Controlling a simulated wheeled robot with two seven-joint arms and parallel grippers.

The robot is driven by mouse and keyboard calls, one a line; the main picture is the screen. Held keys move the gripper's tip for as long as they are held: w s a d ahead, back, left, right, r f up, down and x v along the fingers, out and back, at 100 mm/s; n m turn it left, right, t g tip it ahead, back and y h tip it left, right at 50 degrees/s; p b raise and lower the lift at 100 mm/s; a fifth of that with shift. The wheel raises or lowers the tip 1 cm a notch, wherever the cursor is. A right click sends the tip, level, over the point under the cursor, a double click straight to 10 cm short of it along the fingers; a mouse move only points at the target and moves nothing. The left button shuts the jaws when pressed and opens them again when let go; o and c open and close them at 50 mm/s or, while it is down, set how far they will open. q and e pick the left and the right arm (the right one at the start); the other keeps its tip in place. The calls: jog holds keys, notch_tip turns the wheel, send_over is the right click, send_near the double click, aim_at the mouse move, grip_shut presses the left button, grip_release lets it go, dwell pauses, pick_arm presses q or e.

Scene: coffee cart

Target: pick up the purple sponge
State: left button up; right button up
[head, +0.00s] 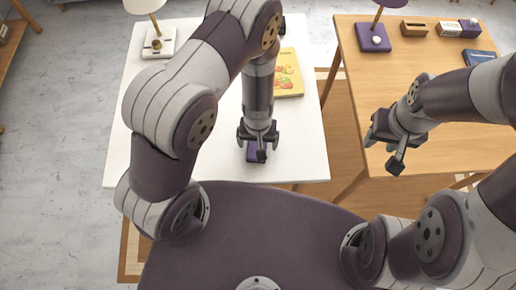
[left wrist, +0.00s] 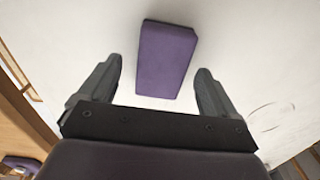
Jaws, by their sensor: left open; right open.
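The purple sponge (left wrist: 165,60) lies flat on the white table (head: 230,170), slightly tilted in the left wrist view. In the head view the sponge (head: 252,155) shows only partly, under my left gripper (head: 258,148), which hides the rest. In the left wrist view my left gripper (left wrist: 157,85) is open, with one finger on each side of the sponge's near end, and a gap shows on both sides. My right gripper (head: 383,150) is open and empty, over the near left part of the wooden table at the right.
A yellow book (head: 288,75) lies behind the left arm on the white table. A white-based lamp (head: 158,42) stands at its far left. The wooden table (head: 430,75) holds a purple-based lamp (head: 374,38), small boxes and a blue book (head: 479,57). A gap separates the tables.

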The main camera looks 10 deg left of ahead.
aim_at(257, 146)
pick_arm(q)
notch_tip(257, 146, down, 2)
jog(key=shift+s+a+f, duration=0.1)
jog(key=shift+f, duration=0.1)
jog(key=shift+r, duration=0.1)
jog(key=c, duration=1)
pick_arm(e)
jog(key=shift+s+a+f, duration=0.15)
jog(key=shift+f, duration=0.3)
pick_arm(q)
jog(key=shift+r, duration=0.1)
notch_tip(257, 146, up, 18)
jog(key=p, duration=1.2)
pick_arm(e)
notch_tip(257, 146, up, 13)
jog(key=shift+f, duration=0.2)
